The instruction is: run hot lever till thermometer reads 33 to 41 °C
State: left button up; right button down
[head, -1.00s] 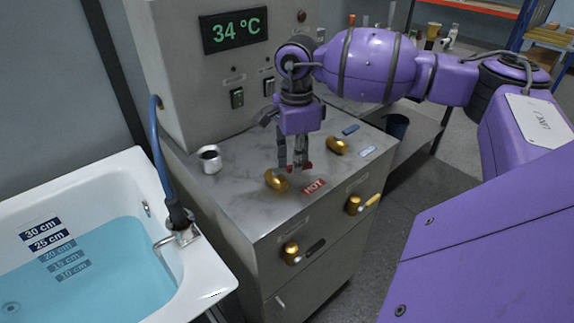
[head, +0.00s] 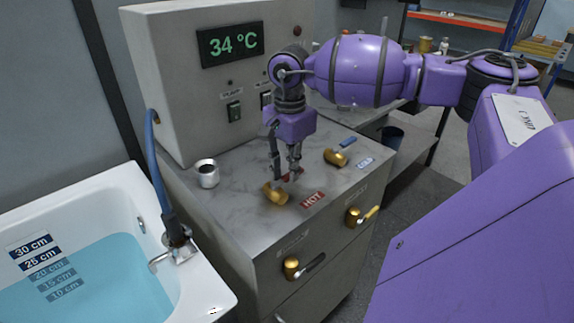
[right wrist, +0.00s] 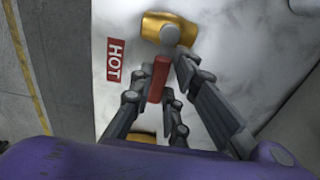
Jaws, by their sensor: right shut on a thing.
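The thermometer display (head: 230,44) on the grey panel reads 34 °C in green. The brass hot valve (head: 273,195) sits on the marbled counter beside the red HOT label (head: 313,199). In the right wrist view its brass body (right wrist: 153,27) is at the top, with the red lever handle (right wrist: 159,76) between the fingers. My right gripper (head: 288,178) points down and is shut on that red handle, whose tip shows beside the fingers. My left gripper is not in view.
A second brass valve (head: 335,157) stands behind the hot one, near a blue label (head: 366,163). A metal cup (head: 207,173) is at left. The bathtub (head: 115,185) holds blue water. Two brass taps (head: 291,267) (head: 354,216) project from the cabinet front.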

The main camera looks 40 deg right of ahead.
jog(key=c, duration=1.7)
grip_release()
notch_tip(320, 180, up, 12)
jog(key=shift+r, duration=0.1)
